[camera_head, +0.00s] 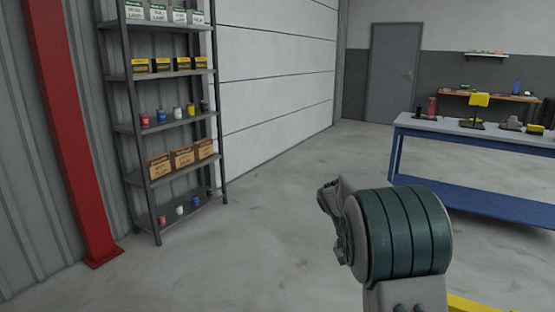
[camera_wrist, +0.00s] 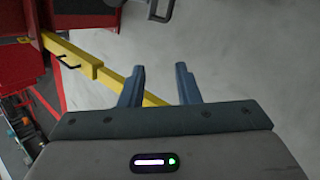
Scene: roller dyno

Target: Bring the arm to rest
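My arm shows in the head view at the lower right, a grey link with a dark green banded joint, raised above the concrete floor (camera_head: 270,220). My gripper (camera_wrist: 160,84) shows in the wrist view. Its two blue-grey fingers stand apart with nothing between them, so it is open and empty. Behind the fingers are bare grey floor and part of a yellow bar (camera_wrist: 90,65). The gripper fingers cannot be made out in the head view.
A metal shelf (camera_head: 122,128) with boxes and cans stands at the left, beside a red post (camera_head: 68,130). A blue workbench (camera_head: 475,205) stands at the right. A grey door (camera_head: 393,72) is at the back. The floor between shelf and bench is clear.

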